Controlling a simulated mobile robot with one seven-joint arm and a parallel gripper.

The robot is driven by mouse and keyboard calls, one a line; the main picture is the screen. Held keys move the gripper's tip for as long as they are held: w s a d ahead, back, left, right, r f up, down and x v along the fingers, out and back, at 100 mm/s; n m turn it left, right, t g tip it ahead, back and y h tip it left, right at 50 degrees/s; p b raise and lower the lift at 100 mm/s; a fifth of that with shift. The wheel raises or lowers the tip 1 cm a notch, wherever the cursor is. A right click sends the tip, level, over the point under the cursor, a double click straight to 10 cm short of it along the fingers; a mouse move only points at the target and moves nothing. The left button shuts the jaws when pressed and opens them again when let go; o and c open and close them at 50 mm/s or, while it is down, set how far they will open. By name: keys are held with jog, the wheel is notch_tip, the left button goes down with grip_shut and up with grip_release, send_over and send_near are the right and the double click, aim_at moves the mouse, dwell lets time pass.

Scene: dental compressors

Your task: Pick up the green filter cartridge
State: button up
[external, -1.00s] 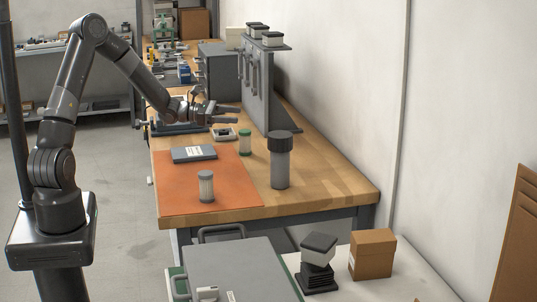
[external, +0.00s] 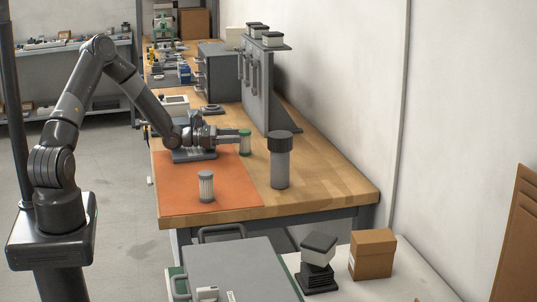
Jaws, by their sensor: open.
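The green filter cartridge (external: 245,142) stands upright on the wooden bench, with a green top and a pale pleated body. My gripper (external: 238,138) is low over the bench, pointing right, with its fingertips at the cartridge's upper left side. It is open. I cannot tell from this view whether the fingers straddle the cartridge or only reach up to it.
A tall grey canister with a dark cap (external: 280,160) stands just right of the cartridge. A grey-topped filter (external: 206,187) stands on the orange mat (external: 180,190). A flat grey box (external: 194,155) lies below my wrist. A grey upright panel (external: 256,90) stands behind.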

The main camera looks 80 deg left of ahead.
send_over(251, 154)
jog(key=shift+a, duration=0.45)
jog(key=c, duration=1.1)
jog(key=shift+r, duration=0.1)
